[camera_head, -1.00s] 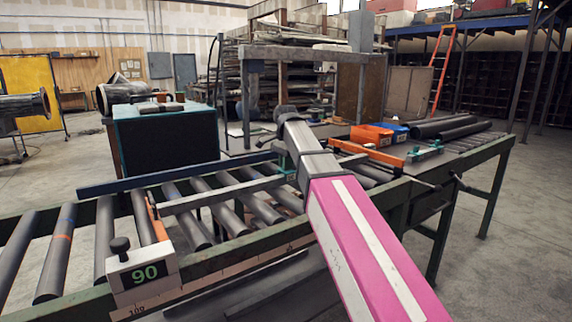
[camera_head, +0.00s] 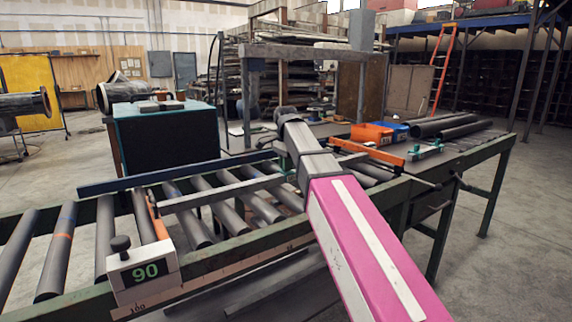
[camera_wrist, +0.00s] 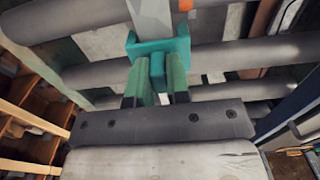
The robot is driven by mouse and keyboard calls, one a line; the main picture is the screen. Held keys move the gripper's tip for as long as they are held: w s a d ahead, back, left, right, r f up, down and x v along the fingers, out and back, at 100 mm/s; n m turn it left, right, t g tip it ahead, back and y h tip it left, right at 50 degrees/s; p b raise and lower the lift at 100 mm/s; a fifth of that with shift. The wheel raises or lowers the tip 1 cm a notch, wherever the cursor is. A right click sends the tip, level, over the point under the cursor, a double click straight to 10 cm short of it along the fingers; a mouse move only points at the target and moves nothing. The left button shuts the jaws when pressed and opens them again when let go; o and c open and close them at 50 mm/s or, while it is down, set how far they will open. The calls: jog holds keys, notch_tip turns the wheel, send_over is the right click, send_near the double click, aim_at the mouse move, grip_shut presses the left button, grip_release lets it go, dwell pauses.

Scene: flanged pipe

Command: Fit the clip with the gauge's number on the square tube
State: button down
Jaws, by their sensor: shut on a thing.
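The gauge (camera_head: 142,270), a pale block with a black knob and the number 90, sits at the near left rail in the head view. The grey square tube (camera_head: 220,194) lies across the rollers; its near part shows in the wrist view (camera_wrist: 152,14). My gripper (camera_wrist: 156,92) is shut on the tab of a teal clip (camera_wrist: 146,47). The clip's prongs stand on either side of the tube; I cannot tell whether it is fully seated. Its number is not visible. In the head view my arm hides most of the gripper and clip.
A blue bar (camera_head: 170,175) runs behind the tube. To the right are an orange bar (camera_head: 366,151), another teal piece (camera_head: 424,151), orange (camera_head: 371,134) and blue (camera_head: 395,131) bins, and dark pipes (camera_head: 445,127). A dark box (camera_head: 167,145) stands behind the conveyor.

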jog(key=c, duration=1)
grip_release()
jog(key=shift+f, duration=0.1)
notch_tip(320, 180, up, 11)
jog(key=shift+f, duration=0.1)
